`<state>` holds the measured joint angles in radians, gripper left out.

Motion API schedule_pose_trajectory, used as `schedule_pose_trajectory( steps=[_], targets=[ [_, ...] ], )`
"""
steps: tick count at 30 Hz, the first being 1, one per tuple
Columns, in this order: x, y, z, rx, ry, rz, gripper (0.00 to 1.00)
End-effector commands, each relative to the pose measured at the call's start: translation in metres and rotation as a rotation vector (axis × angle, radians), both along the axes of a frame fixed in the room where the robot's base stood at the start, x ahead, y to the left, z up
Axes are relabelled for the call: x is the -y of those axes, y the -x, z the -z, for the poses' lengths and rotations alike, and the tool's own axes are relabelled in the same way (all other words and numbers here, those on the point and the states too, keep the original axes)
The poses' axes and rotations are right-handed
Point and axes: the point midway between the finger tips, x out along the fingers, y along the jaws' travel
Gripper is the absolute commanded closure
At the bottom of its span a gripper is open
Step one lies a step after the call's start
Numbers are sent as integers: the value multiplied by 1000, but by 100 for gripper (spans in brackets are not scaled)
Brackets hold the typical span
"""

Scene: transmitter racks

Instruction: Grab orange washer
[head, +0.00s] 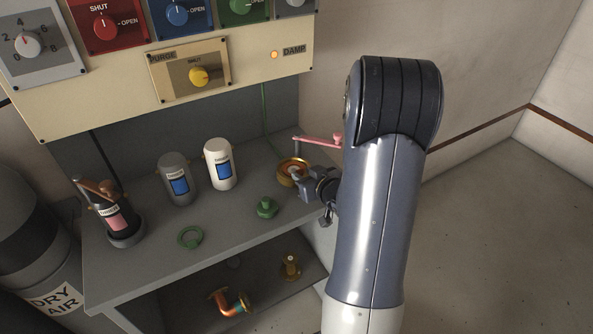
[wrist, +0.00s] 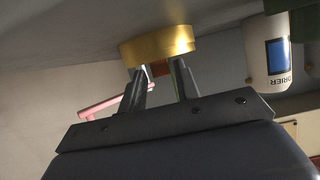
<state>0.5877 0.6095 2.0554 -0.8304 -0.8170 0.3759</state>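A round gold-orange ring (head: 284,165), which looks like a brass cup or the washer itself, sits on the grey bench at its right end. It also shows in the wrist view (wrist: 158,44), where the bench appears upside down. My gripper (head: 297,174) is at this ring. In the wrist view its two fingers (wrist: 160,72) stand apart with their tips close to the ring. A small orange-brown patch shows between the tips. I cannot tell whether the fingers touch it. A separate orange washer is not clearly visible, and my arm hides part of the bench's right end.
A pink lever (head: 318,141) is just behind the ring. A green fitting (head: 266,208) and a green ring (head: 190,237) lie on the bench. White (head: 221,166) and grey (head: 177,180) canisters stand behind. A copper elbow (head: 230,303) and a brass fitting (head: 290,266) are on the lower shelf.

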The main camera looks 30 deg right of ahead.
Motion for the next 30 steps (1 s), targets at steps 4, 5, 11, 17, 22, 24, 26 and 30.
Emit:
schedule_pose_trajectory(
  steps=[4, 5, 11, 17, 22, 24, 26, 30],
  targets=[
    [-1, -14, 6, -1, 1, 0, 69],
    [-1, -15, 6, -1, 1, 0, 69],
    [-1, -17, 7, 0, 1, 0, 69],
    [0, -16, 7, 0, 1, 0, 81],
    [0, -16, 7, 0, 1, 0, 95],
    [0, -16, 7, 0, 1, 0, 100],
    [0, -16, 7, 0, 1, 0, 100],
    [0, -16, 7, 0, 1, 0, 100]
  ],
)
